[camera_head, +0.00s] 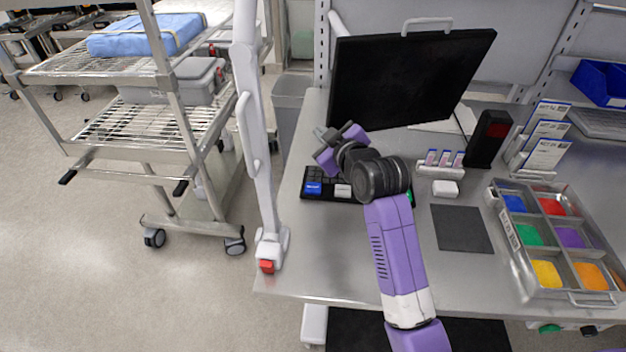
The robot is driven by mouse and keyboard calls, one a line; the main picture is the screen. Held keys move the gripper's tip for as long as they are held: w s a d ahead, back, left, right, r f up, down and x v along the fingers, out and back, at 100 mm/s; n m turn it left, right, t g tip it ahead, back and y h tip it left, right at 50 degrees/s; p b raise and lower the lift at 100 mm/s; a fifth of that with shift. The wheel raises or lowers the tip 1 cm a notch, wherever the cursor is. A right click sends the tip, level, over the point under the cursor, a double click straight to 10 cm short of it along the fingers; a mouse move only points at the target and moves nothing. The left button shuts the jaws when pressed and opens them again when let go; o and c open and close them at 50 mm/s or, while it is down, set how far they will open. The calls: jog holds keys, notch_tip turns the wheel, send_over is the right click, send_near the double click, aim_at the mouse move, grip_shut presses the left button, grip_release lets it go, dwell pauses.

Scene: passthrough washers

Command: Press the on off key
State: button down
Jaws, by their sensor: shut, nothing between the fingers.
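A dark keypad (317,198) lies on the steel table in front of the monitor. It has a blue key (313,188) at its left and a white key (343,191) beside it. A bit of green shows at its right end, past my arm. The right part of the keypad is hidden behind my arm, and I cannot read which key is the on off key. My purple arm reaches over the table, and my gripper (321,137) is above the keypad's back edge, near the monitor's lower left. It is shut and empty, and seems apart from the keys.
A black monitor (405,75) stands close behind my gripper. To the right are a white box (445,188), a vial rack (440,170), a black device (489,139), a grey mat (461,229) and a tray (509,242) of coloured compartments. A white post (257,130) rises at the left.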

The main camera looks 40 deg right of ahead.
jog(key=f+n+g+y, duration=0.1)
jog(key=a+f+n+g+y, duration=0.1)
jog(key=f+n+g, duration=0.1)
jog(key=f+n+g+y, duration=0.1)
jog(key=f+n+y, duration=0.1)
jog(key=shift+w+a+g+p, duration=0.2)
jog(key=shift+a+g+p, duration=0.1)
jog(key=shift+a+p, duration=0.05)
jog(key=b, duration=0.7)
send_over(308, 182)
jog(key=s, duration=0.3)
jog(key=f, duration=0.6)
jog(key=shift+s+a+f, duration=0.2)
jog(key=shift+a, duration=0.1)
jog(key=shift+f+b, duration=0.5)
jog(key=shift+f, duration=0.65)
jog(key=shift+f, duration=0.15)
jog(key=shift+f, duration=0.25)
